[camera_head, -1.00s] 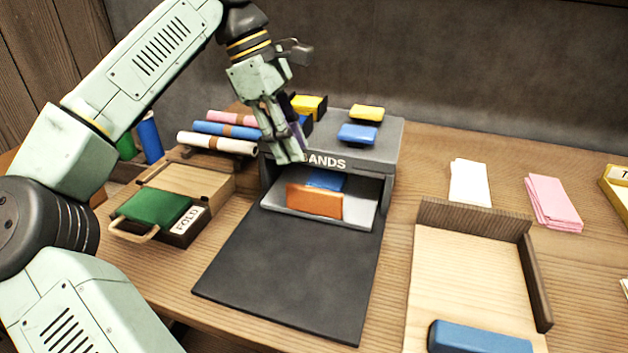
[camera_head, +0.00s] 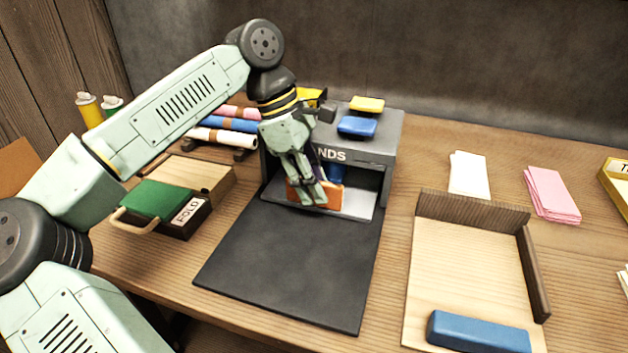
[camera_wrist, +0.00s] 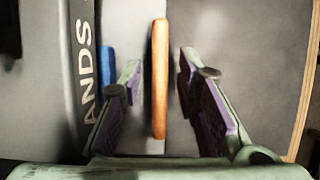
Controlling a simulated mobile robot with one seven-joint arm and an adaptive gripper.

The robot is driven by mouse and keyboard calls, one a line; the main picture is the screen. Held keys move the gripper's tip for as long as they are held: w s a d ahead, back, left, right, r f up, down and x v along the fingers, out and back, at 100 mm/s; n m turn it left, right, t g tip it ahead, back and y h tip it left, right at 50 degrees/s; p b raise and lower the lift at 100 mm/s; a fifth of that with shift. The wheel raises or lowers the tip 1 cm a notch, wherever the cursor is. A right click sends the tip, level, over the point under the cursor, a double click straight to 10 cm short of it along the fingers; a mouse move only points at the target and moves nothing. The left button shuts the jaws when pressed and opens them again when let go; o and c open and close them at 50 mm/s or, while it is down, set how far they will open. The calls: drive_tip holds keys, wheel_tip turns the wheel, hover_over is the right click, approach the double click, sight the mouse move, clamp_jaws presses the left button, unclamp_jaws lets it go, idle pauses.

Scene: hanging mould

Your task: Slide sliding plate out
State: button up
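The sliding plate, which I take to be the light grey plate (camera_head: 357,204), lies in the low opening of the grey box marked "BANDS" (camera_head: 370,155), its front edge at the opening. An orange block (camera_head: 331,199) stands on it near the front, with a blue block (camera_head: 336,173) farther inside, partly hidden. My gripper (camera_head: 312,198) points down in front of the opening and covers part of the orange block. In the wrist view my gripper (camera_wrist: 158,75) is open, with the thin orange block (camera_wrist: 160,80) between its fingers and visible gaps on both sides.
A dark mat (camera_head: 295,265) lies clear before the box. Yellow and blue blocks sit on the box top. A green pad on the "FOLD" box (camera_head: 185,215) is at left, rolls behind it. A wooden tray (camera_head: 465,260) with a blue bar stands at right.

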clamp_jaws()
idle(0.7)
